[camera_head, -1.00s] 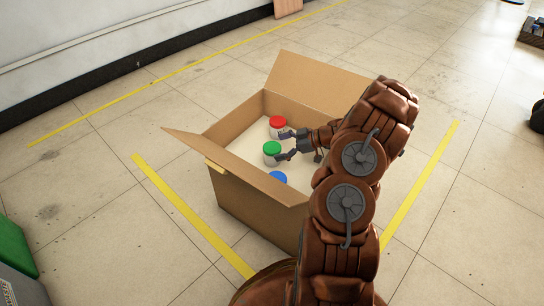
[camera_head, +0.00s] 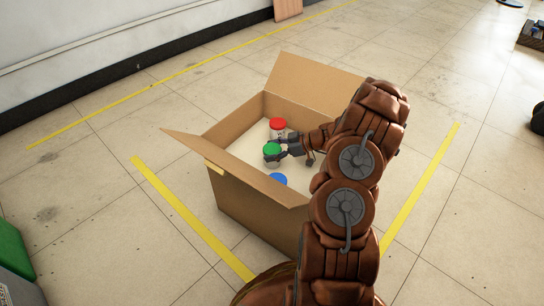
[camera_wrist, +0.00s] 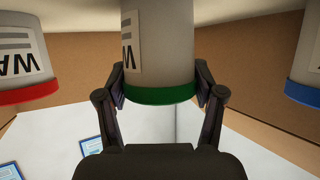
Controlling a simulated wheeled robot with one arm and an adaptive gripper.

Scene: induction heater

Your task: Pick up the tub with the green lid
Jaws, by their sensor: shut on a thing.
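The tub with the green lid (camera_head: 272,149) is inside the open cardboard box, between the other two tubs. It also shows in the wrist view, where its white body (camera_wrist: 165,45) and green lid band (camera_wrist: 160,95) sit between the fingers. My gripper (camera_head: 281,148) is shut on this tub from the right side, one finger on each side of it. The wrist view shows the tubs upside down. In the head view the fingers hide part of the tub's body, and I cannot tell whether its base touches the box floor.
The cardboard box (camera_head: 245,205) has its flaps spread open. A tub with a red lid (camera_head: 277,124) stands behind the green one, and a tub with a blue lid (camera_head: 279,179) is in front. Yellow tape lines (camera_head: 190,215) mark the floor around the box.

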